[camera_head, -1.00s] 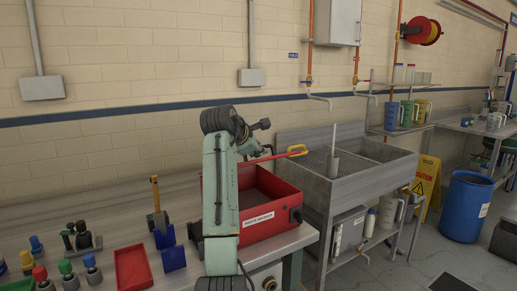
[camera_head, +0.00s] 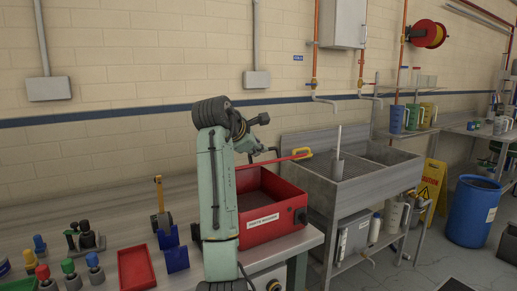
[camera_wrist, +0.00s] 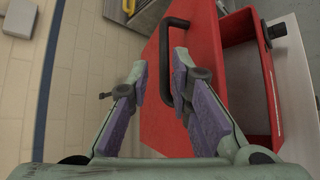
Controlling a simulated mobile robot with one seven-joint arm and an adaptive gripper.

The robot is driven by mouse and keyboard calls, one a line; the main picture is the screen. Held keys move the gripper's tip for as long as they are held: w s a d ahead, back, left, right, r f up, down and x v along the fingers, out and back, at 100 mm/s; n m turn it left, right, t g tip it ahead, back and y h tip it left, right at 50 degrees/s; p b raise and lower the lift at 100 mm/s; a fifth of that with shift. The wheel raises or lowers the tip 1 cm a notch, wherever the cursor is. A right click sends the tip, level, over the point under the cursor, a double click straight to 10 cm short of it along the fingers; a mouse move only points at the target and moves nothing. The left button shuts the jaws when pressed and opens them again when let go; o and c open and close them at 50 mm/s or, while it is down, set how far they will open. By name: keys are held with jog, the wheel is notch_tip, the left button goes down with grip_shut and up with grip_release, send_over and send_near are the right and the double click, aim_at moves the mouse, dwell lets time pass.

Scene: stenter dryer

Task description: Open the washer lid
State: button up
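The red parts washer (camera_head: 265,219) stands on the bench with its dark interior showing in the head view. Its lid (camera_head: 285,159) is raised clear of the box and shows there as a thin red edge. In the wrist view the lid (camera_wrist: 215,50) is a wide red panel with a black handle (camera_wrist: 163,50); the washer's wall (camera_wrist: 262,60) shows to its right. My gripper (camera_wrist: 162,70) is open at the handle, with the handle bar between the fingertips and a gap at the left finger. Whether the right finger touches it I cannot tell.
A metal sink (camera_head: 340,205) stands right of the washer. Left of my arm on the bench are a red tray (camera_head: 136,268), blue bins (camera_head: 176,258) and several coloured-top bottles. The tiled wall is behind. A yellow sign (camera_head: 431,188) and blue barrel (camera_head: 472,212) stand at right.

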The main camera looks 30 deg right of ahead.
jog(key=v, duration=0.7)
jog(key=shift+s+f+b, duration=0.25)
jog(key=shift+s+b, duration=0.1)
jog(key=shift+b, duration=0.05)
jog(key=shift+a+r, duration=0.1)
jog(key=shift+a, duration=0.05)
jog(key=shift+a, duration=0.1)
dwell(0.6)
